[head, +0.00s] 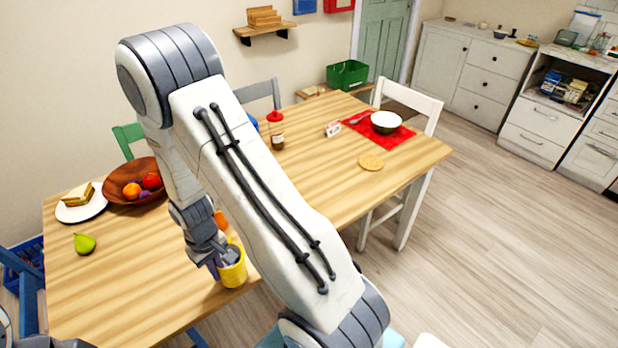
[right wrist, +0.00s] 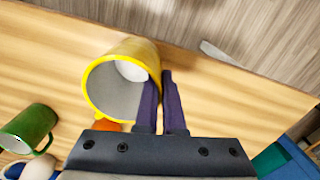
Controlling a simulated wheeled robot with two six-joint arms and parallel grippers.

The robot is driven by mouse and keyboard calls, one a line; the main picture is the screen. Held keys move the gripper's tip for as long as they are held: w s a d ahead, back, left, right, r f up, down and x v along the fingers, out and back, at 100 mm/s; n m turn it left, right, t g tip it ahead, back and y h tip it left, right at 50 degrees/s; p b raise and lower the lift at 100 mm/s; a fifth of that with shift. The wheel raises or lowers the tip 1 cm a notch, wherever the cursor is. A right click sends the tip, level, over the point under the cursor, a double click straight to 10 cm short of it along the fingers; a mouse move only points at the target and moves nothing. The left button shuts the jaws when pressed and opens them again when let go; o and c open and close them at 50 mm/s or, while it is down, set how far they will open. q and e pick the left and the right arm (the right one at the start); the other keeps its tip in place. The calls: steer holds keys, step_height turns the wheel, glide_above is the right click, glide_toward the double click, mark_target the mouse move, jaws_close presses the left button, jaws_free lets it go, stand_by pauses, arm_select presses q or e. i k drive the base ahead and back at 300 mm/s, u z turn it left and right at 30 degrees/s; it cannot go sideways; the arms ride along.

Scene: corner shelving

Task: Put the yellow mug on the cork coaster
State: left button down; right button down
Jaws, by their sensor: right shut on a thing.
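The yellow mug (head: 235,274) is at the table's near edge in the head view. My right gripper (head: 219,260) is shut on its wall. In the right wrist view the mug (right wrist: 101,71) shows its pale, empty inside, with the dark fingers (right wrist: 163,100) at its right side. I cannot tell whether its base touches the table. The cork coaster (head: 371,162) is a round tan disc lying bare on the table's right part, left of and nearer than the red mat. It is well apart from the mug. My left gripper is not in view.
The wooden table (head: 310,187) is clear around the coaster. A red mat (head: 401,137) with a bowl (head: 385,122) and a bottle (head: 276,132) stand farther back. A fruit bowl (head: 118,190) and pear (head: 84,243) are left. A green mug (right wrist: 30,126) shows in the wrist view.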

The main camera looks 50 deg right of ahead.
mark_target(368, 160)
steer(key=k, duration=0.4)
steer(key=z, duration=2.05)
steer(key=i, duration=1.35)
steer(key=u, duration=1.4)
